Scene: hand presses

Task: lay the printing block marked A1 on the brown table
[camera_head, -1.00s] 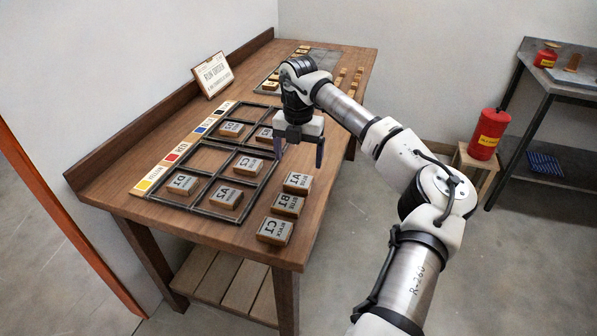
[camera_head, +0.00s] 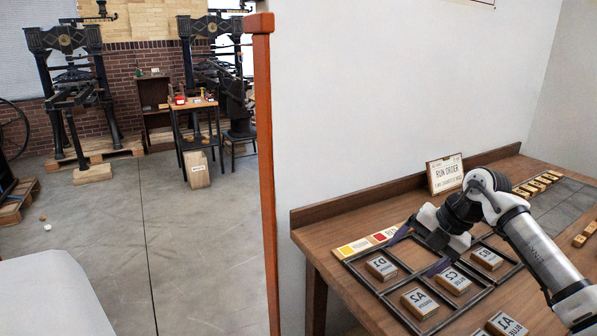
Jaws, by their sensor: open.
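The printing block marked A1 (camera_head: 508,324) lies on the wooden bench top, just outside the dark grid frame (camera_head: 392,307). The bottom edge of the view cuts it off. The bench (camera_head: 335,226) has a brown top. A small table (camera_head: 194,104) with a brownish top stands far off at the back left. My gripper (camera_head: 419,253) is open over the grid, its fingers spread, with no block seen between them. It is apart from A1, farther back and to the left.
Blocks D1 (camera_head: 381,267), A2 (camera_head: 418,301) and C2 (camera_head: 453,281) lie in the grid. A run order sign (camera_head: 445,174) stands at the back. An orange post (camera_head: 267,180) rises left of the bench. Open grey floor (camera_head: 190,240) leads to the small table, with presses (camera_head: 75,90) behind.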

